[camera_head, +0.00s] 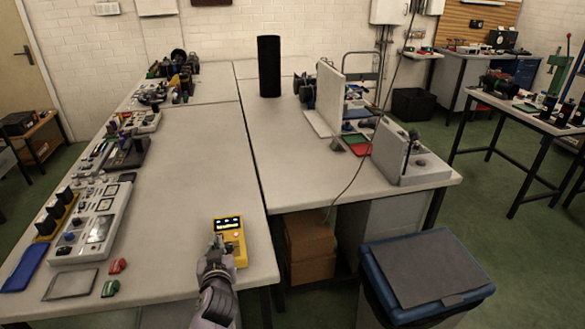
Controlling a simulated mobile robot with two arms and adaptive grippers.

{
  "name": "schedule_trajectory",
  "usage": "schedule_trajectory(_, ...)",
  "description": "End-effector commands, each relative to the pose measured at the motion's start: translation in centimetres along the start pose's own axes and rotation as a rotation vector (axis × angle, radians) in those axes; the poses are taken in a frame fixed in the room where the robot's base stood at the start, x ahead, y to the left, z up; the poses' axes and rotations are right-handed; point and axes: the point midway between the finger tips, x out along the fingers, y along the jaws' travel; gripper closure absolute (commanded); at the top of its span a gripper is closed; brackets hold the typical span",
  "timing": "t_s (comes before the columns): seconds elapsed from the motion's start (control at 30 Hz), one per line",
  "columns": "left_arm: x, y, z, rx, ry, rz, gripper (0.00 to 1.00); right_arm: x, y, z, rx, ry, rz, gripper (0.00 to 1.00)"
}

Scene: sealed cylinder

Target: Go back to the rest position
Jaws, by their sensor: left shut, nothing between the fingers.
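My left gripper (217,243) reaches in from the bottom of the picture, low over the near right corner of the white workbench (190,185). Its fingers are shut with nothing held. A yellow handheld meter (231,236) with a lit display lies right beside the fingertips, partly hidden by the gripper. I cannot tell whether they touch. A tall black cylinder (269,66) stands upright at the back of the bench, well away from the gripper. My right gripper does not show.
Instrument panels (95,222) line the bench's left side. A red piece (118,266) and a green piece (110,288) lie near the front edge. A blue bin (425,275) stands at front right. A grey box (405,153) sits on the right bench. The bench middle is clear.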

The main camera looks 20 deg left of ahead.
Motion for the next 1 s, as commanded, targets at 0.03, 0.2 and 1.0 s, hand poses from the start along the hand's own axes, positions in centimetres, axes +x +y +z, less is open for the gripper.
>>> schedule_trajectory(0.03, 0.0, 0.0, 0.0, 0.000, -0.001, 0.000, 1.00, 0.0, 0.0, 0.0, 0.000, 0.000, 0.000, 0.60)
schedule_trajectory(0.2, -2.2, -0.8, 2.1, 0.038, -0.094, -0.007, 1.00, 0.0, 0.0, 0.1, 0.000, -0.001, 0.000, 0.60)
schedule_trajectory(1.0, -31.2, -0.9, 15.7, 0.535, -0.974, 0.527, 1.00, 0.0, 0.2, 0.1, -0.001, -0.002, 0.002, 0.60)
